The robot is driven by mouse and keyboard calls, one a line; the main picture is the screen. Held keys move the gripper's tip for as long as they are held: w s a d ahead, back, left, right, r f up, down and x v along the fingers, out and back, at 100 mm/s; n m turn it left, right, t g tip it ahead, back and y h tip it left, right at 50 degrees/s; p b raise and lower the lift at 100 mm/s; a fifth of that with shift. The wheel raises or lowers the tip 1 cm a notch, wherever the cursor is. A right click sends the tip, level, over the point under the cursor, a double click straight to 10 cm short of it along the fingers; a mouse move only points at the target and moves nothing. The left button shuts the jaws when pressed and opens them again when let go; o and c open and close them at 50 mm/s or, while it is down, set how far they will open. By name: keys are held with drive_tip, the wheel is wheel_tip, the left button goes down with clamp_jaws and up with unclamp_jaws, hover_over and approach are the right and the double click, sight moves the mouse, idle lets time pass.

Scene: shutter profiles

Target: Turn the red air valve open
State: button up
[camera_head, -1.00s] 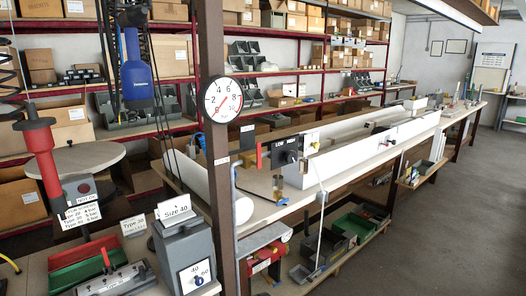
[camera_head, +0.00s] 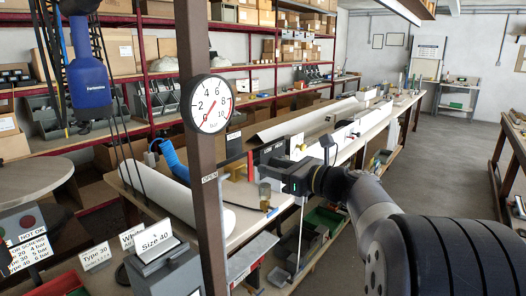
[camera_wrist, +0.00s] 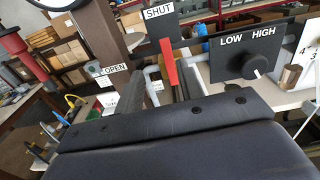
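The red air valve lever (camera_wrist: 171,62) stands nearly upright in the wrist view, just below the SHUT sign (camera_wrist: 159,14). The OPEN sign (camera_wrist: 114,68) is to its left. In the head view the lever is a thin red strip (camera_head: 250,165) left of my gripper (camera_head: 287,178). In the wrist view my gripper (camera_wrist: 158,88) has two dark fingers apart, one on each side of the lever's lower part. I cannot tell whether either finger touches it. The dark gripper body hides the lower half of that view.
A round pressure gauge (camera_head: 211,103) hangs on the brown post (camera_head: 205,215) left of the valve. A black LOW/HIGH knob panel (camera_wrist: 258,58) stands close on the right. The long bench (camera_head: 232,222) runs away behind, with open floor (camera_head: 450,150) to the right.

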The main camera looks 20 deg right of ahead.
sight(251, 155)
drive_tip(key=shift+t, duration=0.3)
drive_tip(key=x, duration=0.3)
drive_tip(key=p+x, duration=0.1)
drive_tip(key=x, duration=0.3)
drive_tip(key=p+x, duration=0.1)
drive_tip(key=x, duration=0.2)
drive_tip(key=shift+w+d+r, duration=0.25)
drive_tip(key=shift+w+r, duration=0.1)
drive_tip(key=shift+w, duration=0.15)
drive_tip(key=shift+c, duration=0.2)
clamp_jaws()
